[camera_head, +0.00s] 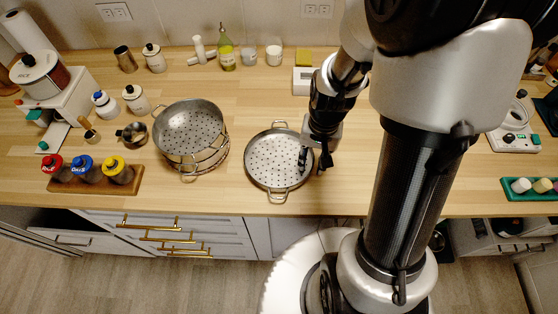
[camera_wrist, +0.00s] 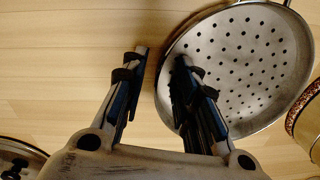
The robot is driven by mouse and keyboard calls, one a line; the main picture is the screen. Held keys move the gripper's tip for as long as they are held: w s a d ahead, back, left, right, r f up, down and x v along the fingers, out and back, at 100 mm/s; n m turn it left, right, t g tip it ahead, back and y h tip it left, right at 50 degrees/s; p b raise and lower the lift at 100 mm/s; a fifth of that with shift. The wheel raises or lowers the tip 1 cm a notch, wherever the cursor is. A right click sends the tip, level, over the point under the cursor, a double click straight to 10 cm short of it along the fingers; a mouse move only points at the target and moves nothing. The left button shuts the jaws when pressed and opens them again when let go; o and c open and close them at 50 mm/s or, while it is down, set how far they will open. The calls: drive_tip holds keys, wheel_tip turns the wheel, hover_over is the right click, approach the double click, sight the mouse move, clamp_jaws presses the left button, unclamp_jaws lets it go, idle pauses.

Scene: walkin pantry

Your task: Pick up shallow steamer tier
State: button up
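The shallow steamer tier (camera_head: 278,162) is a round, flat metal pan with a perforated bottom and two small loop handles, one at the back and one at the front. It lies on the wooden counter. In the wrist view the tier (camera_wrist: 245,65) fills the upper right. My gripper (camera_head: 315,161) is open at the tier's right rim. In the wrist view my gripper (camera_wrist: 160,60) has one finger over bare wood outside the rim and the other over the tier's inside. The rim passes between the fingers; I cannot tell their exact height or any contact.
A deeper perforated steamer stack (camera_head: 190,130) stands close to the left of the tier. Left of that are jars and a wooden tray (camera_head: 65,185) with several capped bottles. A white scale (camera_head: 303,80) sits behind. The counter's front edge (camera_head: 250,212) is near the front handle.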

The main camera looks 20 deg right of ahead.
drive_tip(key=shift+c, duration=0.6)
clamp_jaws()
